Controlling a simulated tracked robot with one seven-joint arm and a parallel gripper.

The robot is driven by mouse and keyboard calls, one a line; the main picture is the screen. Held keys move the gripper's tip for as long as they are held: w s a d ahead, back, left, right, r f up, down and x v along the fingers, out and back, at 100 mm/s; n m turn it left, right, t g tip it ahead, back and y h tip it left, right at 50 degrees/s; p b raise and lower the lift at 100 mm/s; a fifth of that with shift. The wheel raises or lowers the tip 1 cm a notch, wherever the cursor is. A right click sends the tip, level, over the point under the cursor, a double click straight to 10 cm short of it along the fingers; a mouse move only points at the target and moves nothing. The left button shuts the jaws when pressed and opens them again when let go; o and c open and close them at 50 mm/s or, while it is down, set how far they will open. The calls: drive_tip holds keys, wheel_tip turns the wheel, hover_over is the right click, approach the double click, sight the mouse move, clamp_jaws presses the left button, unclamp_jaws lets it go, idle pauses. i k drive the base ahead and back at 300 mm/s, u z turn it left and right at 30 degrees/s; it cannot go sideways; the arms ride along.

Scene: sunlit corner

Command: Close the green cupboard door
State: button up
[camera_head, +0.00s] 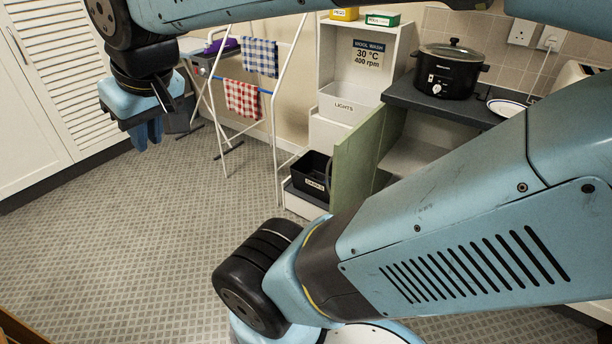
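The green cupboard door (357,158) stands open, swung out from the cupboard (412,152) under the dark worktop. A pale shelf shows inside the cupboard. The door's lower part and the cupboard's right side are hidden behind my arm. My gripper (149,136) is at the upper left, above the floor, pointing down and well to the left of the door. It touches nothing that I can see. Its fingers are small and partly overlap, so I cannot tell whether they are open or shut.
A black slow cooker (449,71) and a plate (507,107) stand on the worktop (437,101). A white shelf unit with a black bin (312,174) is left of the door. A drying rack (275,109) with checked cloths stands behind. The tiled floor (145,225) is clear at left.

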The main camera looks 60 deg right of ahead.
sight(354, 158)
drive_tip(key=u, duration=0.05)
drive_tip(key=i, duration=1.3)
drive_tip(key=z, duration=1.65)
drive_tip(key=i, duration=0.15)
drive_tip(key=z, duration=2.2)
drive_tip(key=i, duration=0.5)
drive_tip(key=u, duration=0.75)
